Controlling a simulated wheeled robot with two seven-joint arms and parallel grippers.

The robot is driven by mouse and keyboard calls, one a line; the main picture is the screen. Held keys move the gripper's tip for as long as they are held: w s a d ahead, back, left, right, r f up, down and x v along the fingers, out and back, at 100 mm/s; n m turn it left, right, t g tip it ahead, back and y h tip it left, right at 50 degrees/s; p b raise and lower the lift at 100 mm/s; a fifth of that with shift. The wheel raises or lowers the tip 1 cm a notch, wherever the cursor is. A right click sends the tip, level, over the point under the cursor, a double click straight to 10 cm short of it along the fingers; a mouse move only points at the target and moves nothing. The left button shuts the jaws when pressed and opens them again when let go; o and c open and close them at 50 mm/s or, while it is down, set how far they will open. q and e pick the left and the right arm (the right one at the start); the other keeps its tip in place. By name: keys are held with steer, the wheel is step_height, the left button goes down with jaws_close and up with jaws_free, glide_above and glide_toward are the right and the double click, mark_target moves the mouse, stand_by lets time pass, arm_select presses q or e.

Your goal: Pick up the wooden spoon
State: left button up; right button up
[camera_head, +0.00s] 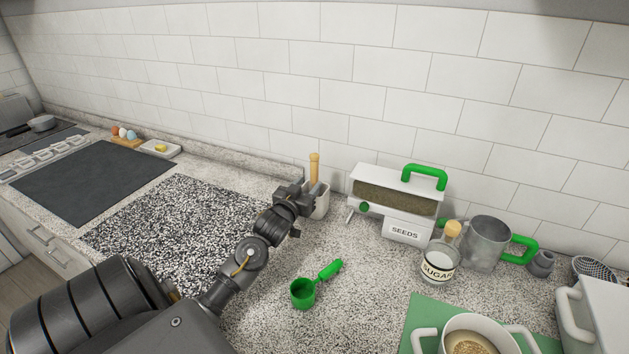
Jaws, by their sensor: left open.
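A wooden handle (314,168), which looks like the wooden spoon's, stands upright from a light holder (321,204) near the back wall. The lower part of the spoon is hidden in the holder and behind my gripper. My left gripper (306,191) is open at the holder's left side, close to the base of the handle. I cannot tell whether its fingers are around the handle or only beside it. My right gripper is out of view.
A white seeds dispenser (399,205) stands right of the holder. A green scoop (304,291) lies in front. A sugar jar (439,264), grey metal mug (486,243) and white pot (473,325) on a green mat (420,309) are at right. A speckled board (168,228) lies at left.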

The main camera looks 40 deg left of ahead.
mark_target(313, 179)
arm_select(q)
steer(key=shift+w+r, duration=0.1)
steer(key=p+x, duration=0.2)
steer(key=x, duration=0.2)
steer(key=shift+w, duration=0.2)
steer(key=shift+w+a+f, duration=0.15)
steer(key=shift+w+f, duration=0.1)
steer(key=shift+w, duration=0.05)
steer(key=shift+s, duration=0.1)
steer(key=shift+c, duration=0.2)
steer(key=shift+c, duration=1.1)
steer(key=c, duration=0.7)
jaws_close()
